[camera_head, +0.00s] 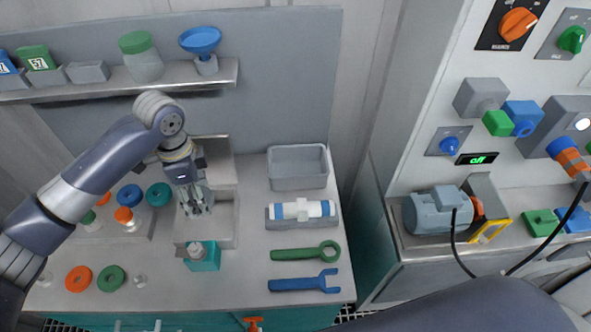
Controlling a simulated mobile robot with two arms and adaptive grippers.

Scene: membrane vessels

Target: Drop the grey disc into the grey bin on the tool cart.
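The grey bin (298,182) is an open-topped box at the back right of the tool cart (262,262); no contents can be made out. My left gripper (197,212) points down over a light grey block-like fixture (222,238), left of the bin and apart from it. Its fingers look close together, but I cannot tell whether they are open, shut or holding something. I cannot pick out a grey disc for certain; it may be hidden at the fingers. My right gripper is not in view; only part of my arm shows at the lower right.
Right of the fixture lie a blue-and-white cylinder (288,211) in a grey holder, a green wrench (300,253) and a blue wrench (300,284). A teal block (205,262) stands in front. Orange (78,279) and green (112,279) rings lie at front left.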

